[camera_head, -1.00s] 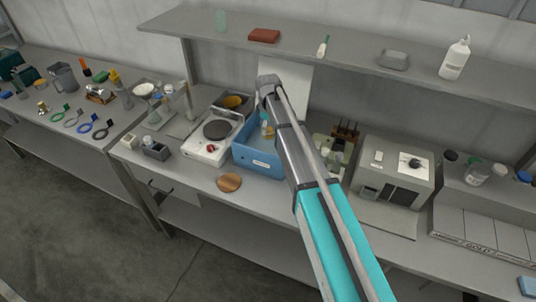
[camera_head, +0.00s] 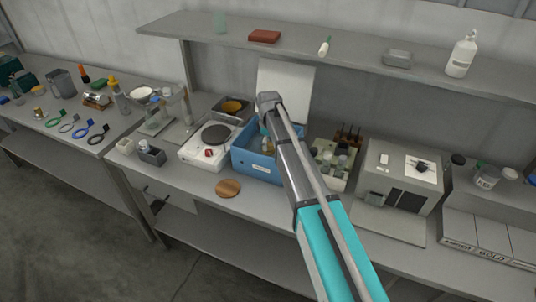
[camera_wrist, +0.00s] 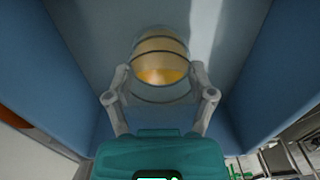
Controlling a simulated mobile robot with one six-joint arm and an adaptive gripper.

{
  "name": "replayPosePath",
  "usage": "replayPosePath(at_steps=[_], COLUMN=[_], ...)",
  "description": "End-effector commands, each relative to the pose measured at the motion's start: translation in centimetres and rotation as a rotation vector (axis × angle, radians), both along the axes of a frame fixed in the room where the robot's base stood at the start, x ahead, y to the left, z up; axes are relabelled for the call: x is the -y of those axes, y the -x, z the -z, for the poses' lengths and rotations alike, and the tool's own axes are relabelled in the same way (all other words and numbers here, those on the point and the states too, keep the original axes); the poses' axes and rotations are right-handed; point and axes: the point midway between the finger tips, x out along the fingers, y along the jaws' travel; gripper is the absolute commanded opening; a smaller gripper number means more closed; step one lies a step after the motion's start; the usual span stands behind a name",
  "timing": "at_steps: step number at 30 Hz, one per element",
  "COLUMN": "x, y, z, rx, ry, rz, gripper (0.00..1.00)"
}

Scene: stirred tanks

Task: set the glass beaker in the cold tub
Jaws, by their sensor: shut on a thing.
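The glass beaker (camera_wrist: 160,58) is clear, with amber liquid in it. In the wrist view it sits between the two fingers of my gripper (camera_wrist: 160,76), which is shut on it. The blue tub (camera_wrist: 62,72) has its walls on both sides of the beaker in that view, so the beaker is inside the tub. I cannot tell whether its base touches the tub floor. In the head view the blue tub (camera_head: 257,166) stands on the bench, and my arm hides its right part.
A white hotplate (camera_head: 207,147) stands just left of the tub, with a round wooden disc (camera_head: 228,188) in front. A rack of small vessels (camera_head: 333,160) and a grey box-shaped instrument (camera_head: 398,178) are to the right. A shelf (camera_head: 340,55) runs above the bench.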

Motion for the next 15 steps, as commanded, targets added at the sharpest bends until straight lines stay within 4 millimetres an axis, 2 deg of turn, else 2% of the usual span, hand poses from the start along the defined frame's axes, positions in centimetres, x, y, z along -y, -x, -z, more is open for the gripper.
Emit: replayPosePath(at_steps=[15], x=[0.04], y=[-0.01], z=[0.53], rx=[0.0], ry=[0.0], rz=[0.0], gripper=[0.14])
